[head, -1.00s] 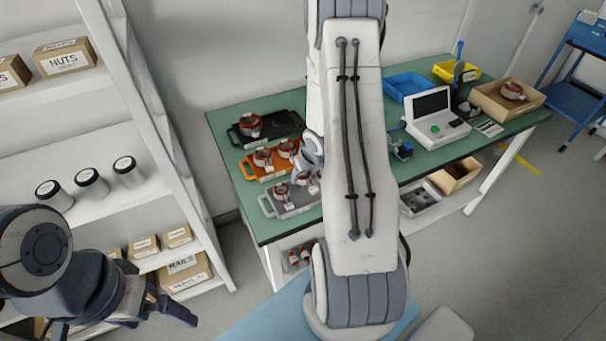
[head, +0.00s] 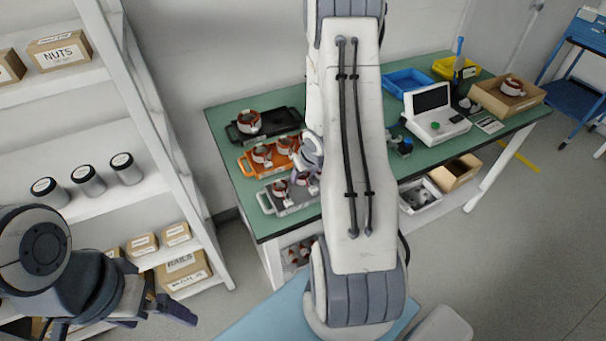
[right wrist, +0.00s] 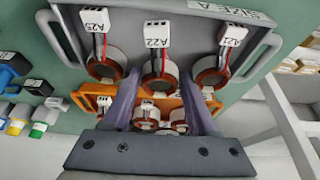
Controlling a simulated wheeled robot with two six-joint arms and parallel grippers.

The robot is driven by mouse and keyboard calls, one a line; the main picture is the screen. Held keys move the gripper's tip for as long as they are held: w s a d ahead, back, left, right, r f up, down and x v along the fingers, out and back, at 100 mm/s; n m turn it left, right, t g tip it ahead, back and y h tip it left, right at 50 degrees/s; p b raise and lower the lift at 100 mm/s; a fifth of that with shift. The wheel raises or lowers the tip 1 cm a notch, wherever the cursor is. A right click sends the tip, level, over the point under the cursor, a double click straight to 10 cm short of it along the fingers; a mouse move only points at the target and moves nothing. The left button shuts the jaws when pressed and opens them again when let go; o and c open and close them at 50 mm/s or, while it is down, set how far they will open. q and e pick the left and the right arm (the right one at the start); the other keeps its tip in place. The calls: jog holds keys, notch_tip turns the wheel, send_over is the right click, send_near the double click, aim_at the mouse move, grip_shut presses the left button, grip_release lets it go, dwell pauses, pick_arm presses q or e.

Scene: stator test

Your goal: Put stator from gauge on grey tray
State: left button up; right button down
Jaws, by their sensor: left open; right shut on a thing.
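The grey tray (head: 290,209) lies at the front left of the green table, with stators on it, each a copper ring with a white block. My right gripper (right wrist: 160,100) is over this tray, its fingers on both sides of the middle stator (right wrist: 158,76), marked A22, and shut on it. Other stators stand on either side in the grey tray (right wrist: 66,48). In the head view my right gripper (head: 308,168) is partly hidden by my arm. Whether the held stator touches the tray cannot be told. My left gripper (head: 168,309) is open and empty, away from the table at lower left.
An orange tray (head: 247,163) and a black tray (head: 283,121) with stators lie behind the grey one. A white device with a screen (head: 436,124), blue bin (head: 404,84) and box with a stator (head: 490,98) stand to the right. A shelf (head: 150,190) is at left.

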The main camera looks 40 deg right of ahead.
jog(key=shift+f+b, duration=0.35)
jog(key=shift+f, duration=0.25)
dwell(0.4)
jog(key=shift+c, duration=1.7)
grip_release()
jog(key=shift+r+p, duration=2.55)
jog(key=shift+p, duration=0.15)
